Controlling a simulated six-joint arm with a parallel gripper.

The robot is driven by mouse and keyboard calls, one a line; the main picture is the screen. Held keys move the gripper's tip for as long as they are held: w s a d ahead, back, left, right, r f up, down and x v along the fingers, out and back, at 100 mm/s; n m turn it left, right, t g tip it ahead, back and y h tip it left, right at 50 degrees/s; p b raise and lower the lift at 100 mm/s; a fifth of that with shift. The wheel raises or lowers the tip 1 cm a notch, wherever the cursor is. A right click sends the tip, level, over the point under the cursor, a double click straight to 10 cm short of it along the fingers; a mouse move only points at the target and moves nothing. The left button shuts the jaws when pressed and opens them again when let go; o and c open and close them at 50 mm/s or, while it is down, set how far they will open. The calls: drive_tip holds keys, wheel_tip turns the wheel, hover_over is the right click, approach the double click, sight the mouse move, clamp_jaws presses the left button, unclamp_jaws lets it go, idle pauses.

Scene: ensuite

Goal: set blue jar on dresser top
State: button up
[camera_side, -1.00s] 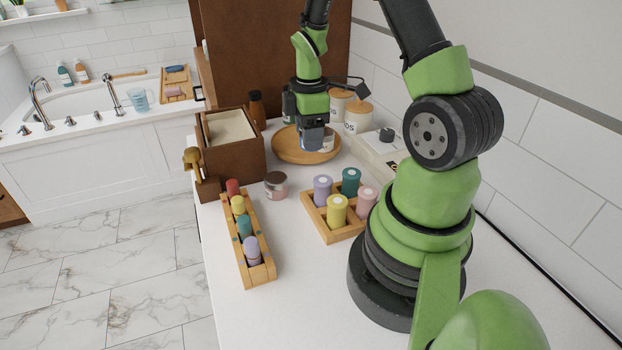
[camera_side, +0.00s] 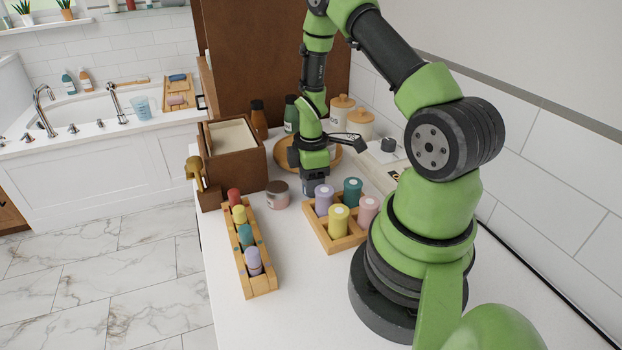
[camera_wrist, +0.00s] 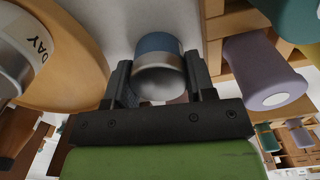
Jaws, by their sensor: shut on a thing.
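A blue jar (camera_wrist: 158,43) with a silvery end sits between the fingers of my gripper (camera_wrist: 160,82) in the wrist view. The gripper is shut on it. In the side view my gripper (camera_side: 314,184) is low over the white dresser top (camera_side: 245,325), between the pink jar and the divided candle tray. The jar is mostly hidden there by the gripper; I cannot tell whether its base touches the surface.
The divided wooden tray (camera_side: 334,247) with several coloured candles is just right of my gripper. A pink jar (camera_side: 277,194) and a long wooden rack (camera_side: 262,285) are left. A round wooden tray (camera_side: 283,158) and brown box (camera_side: 235,170) are behind. The front of the top is clear.

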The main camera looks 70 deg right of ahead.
drive_tip(key=o, duration=0.7)
drive_tip(key=shift+f, duration=0.1)
drive_tip(key=shift+c, duration=0.2)
drive_tip(key=w+a+r+m+t, duration=0.1)
drive_tip(key=a+r+m, duration=0.15)
drive_tip(key=r, duration=0.75)
drive_tip(key=a+r+m+t, duration=0.1)
drive_tip(key=a+r, duration=0.2)
drive_tip(key=r, duration=0.7)
drive_tip(key=s+a+r+m+t+y, duration=0.1)
drive_tip(key=s+a+r+m+t, duration=0.1)
drive_tip(key=s+a+r+m, duration=0.2)
drive_tip(key=s+a+r+m+t+y, duration=0.1)
drive_tip(key=s+a+r+m+t, duration=0.2)
drive_tip(key=s+a+r, duration=0.3)
drive_tip(key=a+m, duration=0.1)
drive_tip(key=a, duration=0.3)
drive_tip(key=shift+a+r, duration=0.15)
drive_tip(key=shift+a, duration=0.1)
